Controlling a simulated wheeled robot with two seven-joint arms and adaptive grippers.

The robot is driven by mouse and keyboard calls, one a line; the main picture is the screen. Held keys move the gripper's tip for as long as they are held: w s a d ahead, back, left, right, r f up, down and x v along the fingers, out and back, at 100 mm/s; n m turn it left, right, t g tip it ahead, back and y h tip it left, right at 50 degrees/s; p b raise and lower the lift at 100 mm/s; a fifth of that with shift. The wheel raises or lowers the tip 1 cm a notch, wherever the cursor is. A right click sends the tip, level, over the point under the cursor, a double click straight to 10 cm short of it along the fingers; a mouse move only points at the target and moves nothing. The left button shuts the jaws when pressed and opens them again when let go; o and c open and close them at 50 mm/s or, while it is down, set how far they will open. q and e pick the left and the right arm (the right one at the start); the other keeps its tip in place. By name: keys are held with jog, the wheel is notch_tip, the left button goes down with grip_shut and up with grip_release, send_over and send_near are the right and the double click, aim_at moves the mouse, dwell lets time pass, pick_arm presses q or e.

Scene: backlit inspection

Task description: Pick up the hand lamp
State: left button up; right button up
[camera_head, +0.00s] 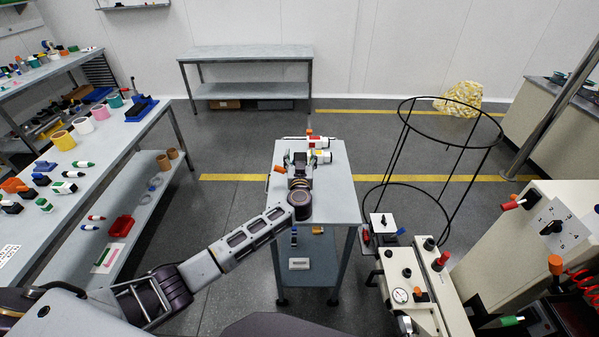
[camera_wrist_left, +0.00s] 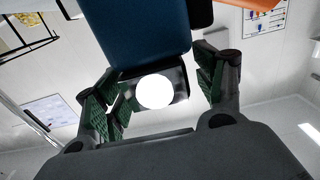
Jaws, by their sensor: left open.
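The hand lamp (camera_wrist_left: 155,35) shows in the left wrist view as a blue body with a bright round white light below it. It lies between the two green-padded fingers of my left gripper (camera_wrist_left: 158,88), with gaps visible at the sides. In the head view my left gripper (camera_head: 299,159) is open over the far part of the small grey table (camera_head: 338,200). There the lamp is largely hidden by the gripper, and I cannot pick it out clearly. My right gripper is not in view.
White cylinders with coloured ends (camera_head: 320,157) stand close to the gripper on the right. An orange item (camera_head: 278,169) is at the table's left edge. A black wire frame (camera_head: 440,145) and a cream machine (camera_head: 410,285) stand to the right. The table's near right part is clear.

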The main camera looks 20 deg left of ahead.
pick_arm(q)
grip_shut()
dwell(0.4)
